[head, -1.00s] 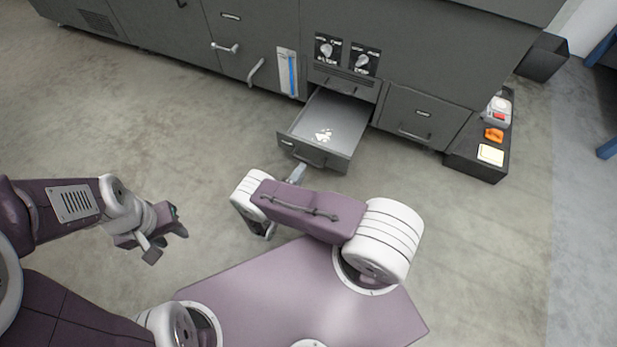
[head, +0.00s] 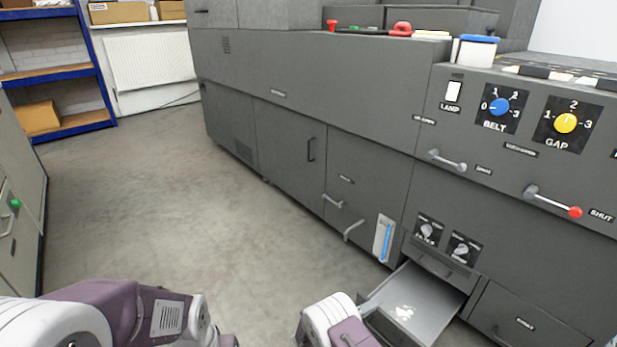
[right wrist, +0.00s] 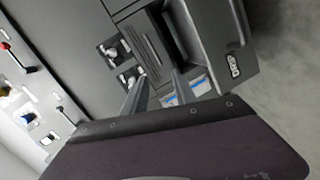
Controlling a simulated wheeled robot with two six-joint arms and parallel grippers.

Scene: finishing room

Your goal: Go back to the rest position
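My right arm's white wrist (head: 328,318) shows at the bottom edge of the head view, beside the open drawer (head: 375,318); its fingers do not show clearly there. In the right wrist view my right gripper (right wrist: 157,88) has two grey fingers apart with nothing between them. They point toward the grey machine front near the two small knobs. My left arm (head: 135,310) lies along the bottom left of the head view. Its gripper is cut off by the bottom edge.
A grey cabinet (head: 20,200) stands at left. The floor (head: 165,205) between is clear.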

